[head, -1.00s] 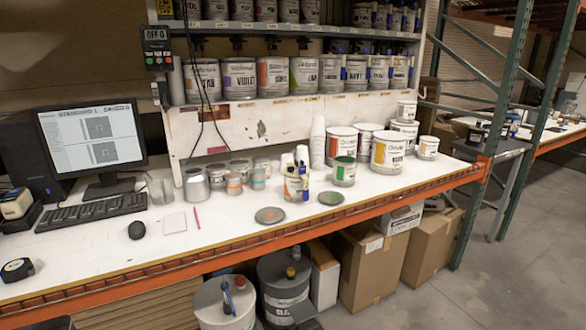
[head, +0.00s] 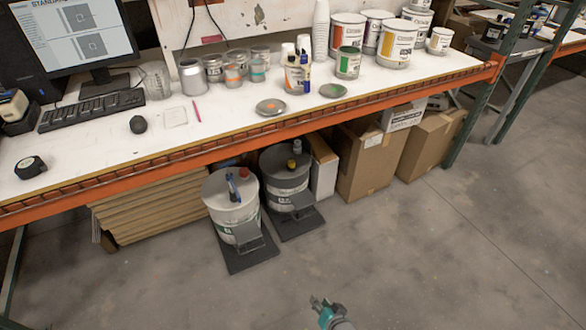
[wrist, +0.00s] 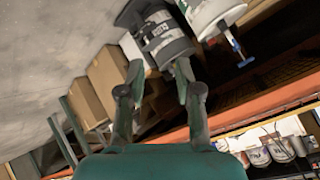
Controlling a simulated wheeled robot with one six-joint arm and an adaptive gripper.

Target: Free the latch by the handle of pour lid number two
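Two pails with pour lids stand on the floor under the bench. The left one is a white pail (head: 233,213) with a blue upright handle (head: 232,187) and a red cap on its lid. I cannot tell which is number two, and the latches are too small to make out. Both pails show in the wrist view: the grey pail (wrist: 163,42) and the white pail (wrist: 208,10). My gripper (head: 318,302) is open and empty, well in front of the pails; its spread fingers show in the wrist view (wrist: 159,78).
Each pail stands on a dark base plate (head: 250,256). Cardboard boxes (head: 362,158) stand right of them and stacked boards (head: 150,207) left. The bench's orange front beam (head: 180,162) overhangs behind and above. The floor (head: 420,250) in front is clear.

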